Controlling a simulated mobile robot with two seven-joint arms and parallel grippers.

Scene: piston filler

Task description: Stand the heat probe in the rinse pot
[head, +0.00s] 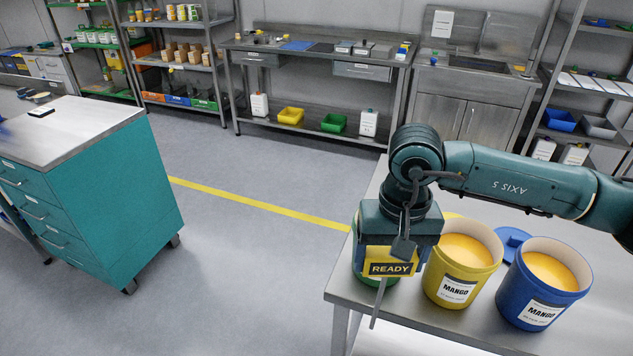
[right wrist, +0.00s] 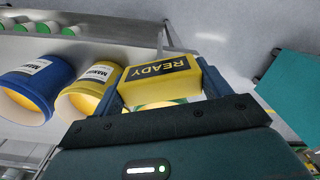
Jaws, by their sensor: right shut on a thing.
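My right gripper (head: 392,262) is shut on a yellow block with a dark READY panel, which I take to be the heat probe (head: 390,269). A thin grey rod (head: 377,305) hangs below the block, slightly tilted. In the right wrist view the yellow block (right wrist: 160,82) sits between the two fingers. The probe is in front of a green tub (head: 358,245), largely hidden behind the gripper; I cannot tell whether they touch. I cannot make out a rinse pot in either view. My left gripper is out of view.
A yellow mango tub (head: 449,291) and a blue mango tub (head: 520,300), both open with orange contents, stand right of the probe on the steel table (head: 343,285). A blue lid (head: 512,238) lies behind them. A teal drawer cabinet (head: 110,200) stands left across open floor.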

